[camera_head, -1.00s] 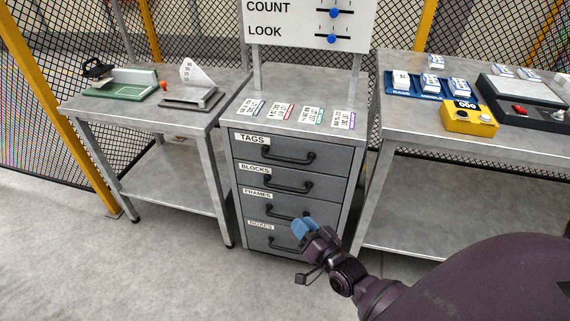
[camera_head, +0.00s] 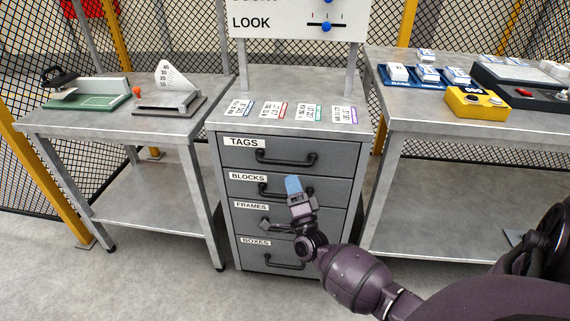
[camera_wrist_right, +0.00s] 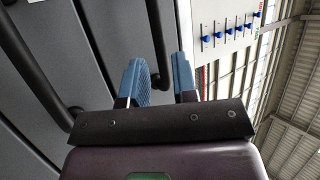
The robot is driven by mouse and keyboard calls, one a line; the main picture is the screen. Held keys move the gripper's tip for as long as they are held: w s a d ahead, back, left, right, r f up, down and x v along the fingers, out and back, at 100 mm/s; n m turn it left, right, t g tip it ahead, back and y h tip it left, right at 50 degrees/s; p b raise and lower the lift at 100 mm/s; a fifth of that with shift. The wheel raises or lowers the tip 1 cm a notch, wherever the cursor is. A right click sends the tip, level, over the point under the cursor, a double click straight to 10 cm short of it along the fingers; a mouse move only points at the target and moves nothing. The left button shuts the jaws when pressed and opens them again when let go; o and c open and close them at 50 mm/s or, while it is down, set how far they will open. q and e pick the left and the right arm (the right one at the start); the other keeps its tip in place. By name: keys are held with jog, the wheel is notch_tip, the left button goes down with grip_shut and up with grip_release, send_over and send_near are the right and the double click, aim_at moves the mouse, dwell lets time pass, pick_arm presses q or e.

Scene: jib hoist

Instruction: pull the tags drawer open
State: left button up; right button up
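The tags drawer (camera_head: 335,157) is the top drawer of a grey cabinet and is shut. Its dark bar handle (camera_head: 287,161) runs across its front. My right gripper (camera_head: 293,184) is in front of the cabinet, at the height of the blocks drawer in the head view, below the tags handle. In the right wrist view the two blue fingers of my right gripper (camera_wrist_right: 159,78) stand apart. A dark handle bar (camera_wrist_right: 157,40), which looks like the tags handle, lines up with the gap between them. Contact cannot be told. My left gripper is not in view.
Below are the shut blocks, frames (camera_head: 335,222) and boxes drawers with similar handles. Printed cards (camera_head: 273,109) lie on the cabinet top (camera_head: 290,85). A left table (camera_head: 175,125) and a right table (camera_head: 400,115) flank the cabinet. The floor in front is clear.

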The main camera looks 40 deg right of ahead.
aim_at(286, 161)
jog(key=shift+x, duration=3.2)
grip_shut()
